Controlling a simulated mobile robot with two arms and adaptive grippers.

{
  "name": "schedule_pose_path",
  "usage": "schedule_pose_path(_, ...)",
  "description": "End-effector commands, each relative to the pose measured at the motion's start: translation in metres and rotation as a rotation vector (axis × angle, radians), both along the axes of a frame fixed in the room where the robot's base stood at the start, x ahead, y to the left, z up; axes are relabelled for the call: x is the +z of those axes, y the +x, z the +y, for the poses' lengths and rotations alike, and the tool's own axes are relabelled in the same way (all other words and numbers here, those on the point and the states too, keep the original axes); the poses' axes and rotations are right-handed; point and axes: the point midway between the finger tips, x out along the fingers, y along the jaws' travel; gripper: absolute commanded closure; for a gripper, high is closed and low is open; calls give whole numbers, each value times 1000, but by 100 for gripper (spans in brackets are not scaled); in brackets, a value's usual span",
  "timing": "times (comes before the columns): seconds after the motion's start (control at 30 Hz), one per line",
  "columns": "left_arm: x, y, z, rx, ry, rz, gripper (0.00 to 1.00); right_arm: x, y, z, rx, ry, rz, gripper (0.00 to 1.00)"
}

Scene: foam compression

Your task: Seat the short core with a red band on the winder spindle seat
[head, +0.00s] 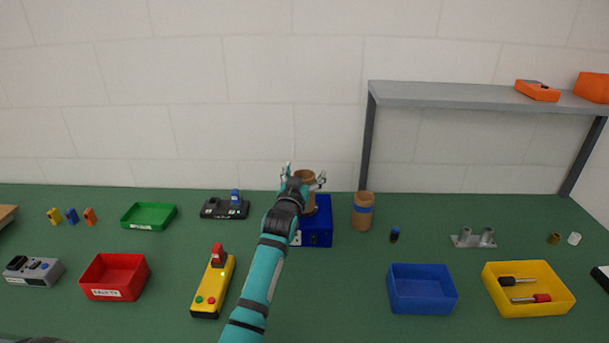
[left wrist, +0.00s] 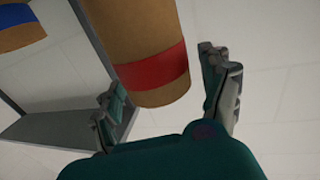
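The brown core with a red band (left wrist: 155,70) stands between the fingers of my left gripper (left wrist: 168,95) in the left wrist view. The fingers are spread, with narrow gaps between them and the core. In the head view my left gripper (head: 303,180) is at the core's upper part (head: 304,174), above the blue winder box (head: 318,232). The hand hides the core's band and much of its body there. The spindle seat is hidden, so I cannot tell how the core's base meets it. My right gripper is not in view.
A brown core with a blue band (head: 363,219) stands just right of the blue box. A grey shelf (head: 470,96) rises behind on the right. A yellow control box (head: 211,292) and red bin (head: 113,283) lie left of my arm; a blue bin (head: 422,300) lies right.

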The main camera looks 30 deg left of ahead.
Motion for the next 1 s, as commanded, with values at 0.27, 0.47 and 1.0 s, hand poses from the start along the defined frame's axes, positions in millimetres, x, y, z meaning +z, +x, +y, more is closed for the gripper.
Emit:
schedule_pose_path(0.27, 0, 0, 0, 0, 0, 0, 16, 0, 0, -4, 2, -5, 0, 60)
schedule_pose_path(0.47, -1, -15, -6, -1, 0, 1, 16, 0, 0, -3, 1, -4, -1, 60)
schedule_pose_path(1.0, -1, -107, -38, 0, -1, 2, 16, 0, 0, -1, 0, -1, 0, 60)
